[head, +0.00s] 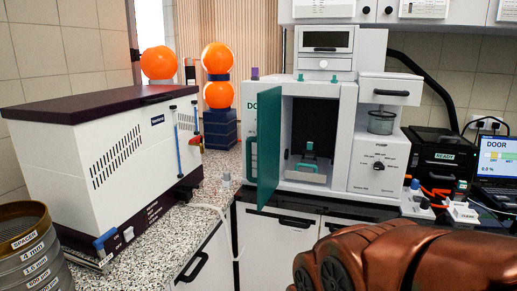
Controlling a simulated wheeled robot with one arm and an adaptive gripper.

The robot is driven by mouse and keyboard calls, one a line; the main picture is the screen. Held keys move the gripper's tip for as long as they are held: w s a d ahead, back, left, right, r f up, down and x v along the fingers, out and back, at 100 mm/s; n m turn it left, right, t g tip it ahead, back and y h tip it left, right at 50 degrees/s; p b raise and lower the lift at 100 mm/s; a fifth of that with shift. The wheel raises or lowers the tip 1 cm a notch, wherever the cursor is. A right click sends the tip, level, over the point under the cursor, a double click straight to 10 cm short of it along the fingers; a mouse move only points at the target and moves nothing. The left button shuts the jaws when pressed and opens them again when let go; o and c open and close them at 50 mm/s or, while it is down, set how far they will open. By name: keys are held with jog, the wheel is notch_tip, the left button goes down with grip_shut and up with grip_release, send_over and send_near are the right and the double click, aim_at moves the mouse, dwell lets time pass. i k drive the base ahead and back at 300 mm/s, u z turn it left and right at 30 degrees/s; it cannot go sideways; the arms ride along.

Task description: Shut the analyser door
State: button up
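The analyser (325,88) is a white machine on the back counter. Its green door (268,150) is hinged at the left side of the dark chamber and stands open, swung out toward me. Inside the chamber (309,128) is a small stand with a green part. A copper-brown part of my arm fills the lower right of the picture, in front of the counter and to the right of the door. My gripper's fingers are not visible.
A white box machine with a dark lid (95,145) stands on the left counter. Sieves (30,250) are stacked at the lower left. A laptop (494,165) and a black device (440,155) sit at the right. Bare speckled counter (215,185) lies left of the door.

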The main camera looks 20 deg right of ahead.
aim_at(269, 102)
jog(key=u, duration=0.1)
jog(key=k, duration=0.2)
jog(key=z, duration=0.85)
jog(key=i, duration=0.75)
jog(key=u, duration=1.85)
